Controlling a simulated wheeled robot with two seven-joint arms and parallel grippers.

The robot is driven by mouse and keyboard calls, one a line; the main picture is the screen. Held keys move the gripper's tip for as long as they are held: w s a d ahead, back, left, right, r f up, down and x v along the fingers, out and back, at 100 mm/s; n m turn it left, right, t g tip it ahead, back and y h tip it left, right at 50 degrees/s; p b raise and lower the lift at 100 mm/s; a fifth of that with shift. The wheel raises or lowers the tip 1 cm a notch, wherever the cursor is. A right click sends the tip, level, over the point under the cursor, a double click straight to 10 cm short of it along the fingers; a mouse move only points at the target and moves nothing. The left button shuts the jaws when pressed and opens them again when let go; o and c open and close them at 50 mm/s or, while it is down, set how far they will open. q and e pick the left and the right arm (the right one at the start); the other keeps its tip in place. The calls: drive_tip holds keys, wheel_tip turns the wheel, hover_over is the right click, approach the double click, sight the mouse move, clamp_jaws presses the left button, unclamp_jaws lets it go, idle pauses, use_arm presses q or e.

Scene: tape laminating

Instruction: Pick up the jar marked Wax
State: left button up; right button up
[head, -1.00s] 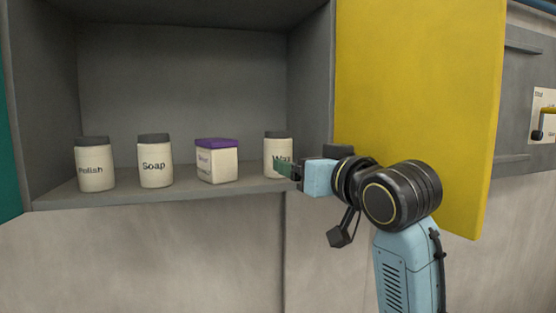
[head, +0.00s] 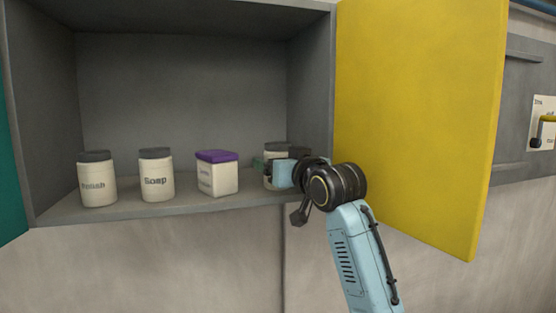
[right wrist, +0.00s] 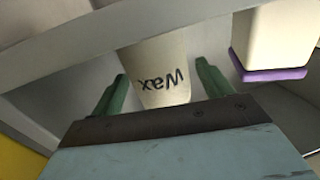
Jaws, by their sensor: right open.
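The jar marked Wax (head: 274,153) is cream with a dark lid and stands on the cabinet shelf at the right. My right gripper partly covers it in the head view. In the right wrist view the Wax jar (right wrist: 158,72) appears upside down, between the two green fingers of my right gripper (right wrist: 158,92). The fingers are open, one on each side of the jar, with gaps visible between them and it. My left gripper is in neither view.
A purple-lidded box-shaped container (head: 217,174), a Soap jar (head: 157,176) and a Polish jar (head: 97,180) stand left of the Wax jar on the shelf (head: 140,209). The yellow door (head: 420,120) stands open at the right.

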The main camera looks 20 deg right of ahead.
drive_tip(key=shift+w+a, duration=0.15)
drive_tip(key=shift+w, duration=0.4)
drive_tip(key=shift+c, duration=0.5)
drive_tip(key=c, duration=1.1)
drive_tip(key=shift+r, duration=0.1)
